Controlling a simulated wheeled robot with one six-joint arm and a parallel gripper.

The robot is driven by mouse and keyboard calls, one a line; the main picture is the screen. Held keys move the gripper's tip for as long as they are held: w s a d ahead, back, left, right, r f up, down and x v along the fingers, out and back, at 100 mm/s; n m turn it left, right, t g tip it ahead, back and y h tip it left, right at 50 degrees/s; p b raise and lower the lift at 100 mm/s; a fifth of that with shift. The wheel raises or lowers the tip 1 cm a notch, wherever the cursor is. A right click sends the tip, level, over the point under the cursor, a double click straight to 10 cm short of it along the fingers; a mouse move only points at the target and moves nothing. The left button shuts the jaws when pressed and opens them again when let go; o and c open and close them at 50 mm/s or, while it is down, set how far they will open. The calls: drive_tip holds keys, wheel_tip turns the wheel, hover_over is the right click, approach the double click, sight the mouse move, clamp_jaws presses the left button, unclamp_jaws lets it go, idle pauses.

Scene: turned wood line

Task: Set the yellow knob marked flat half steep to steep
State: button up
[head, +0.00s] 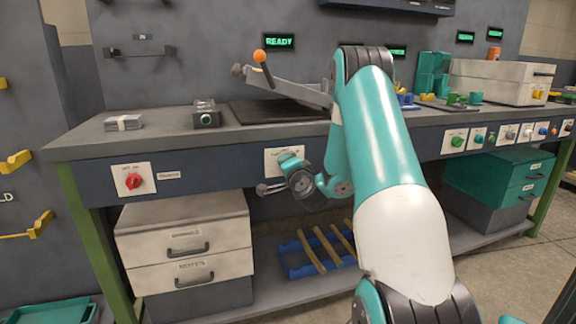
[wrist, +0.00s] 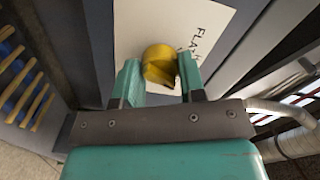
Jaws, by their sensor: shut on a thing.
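The yellow knob (wrist: 157,58) sits on a white plate (wrist: 135,22) in the wrist view. Lettering that seems to begin "FLA" shows to its right; the other marks are hidden or cannot be read. My gripper (wrist: 160,72) has one teal finger on each side of the knob and is shut on it. A dark notch shows at the knob's lower right edge; I cannot tell which mark it points to. In the head view my gripper (head: 291,160) is at the white plate (head: 271,161) on the bench front, and it hides the knob there.
A red knob (head: 134,181) is on the bench front to the left. Several other knobs are at the right. A lever with an orange ball (head: 260,56) stands on the bench top (head: 170,135). A blue rack (head: 300,268) with wooden sticks lies below; white drawers (head: 185,235) stand left.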

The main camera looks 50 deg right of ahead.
drive_tip(key=shift+m, duration=1.7)
drive_tip(key=o, duration=0.9)
drive_tip(key=shift+d, duration=0.1)
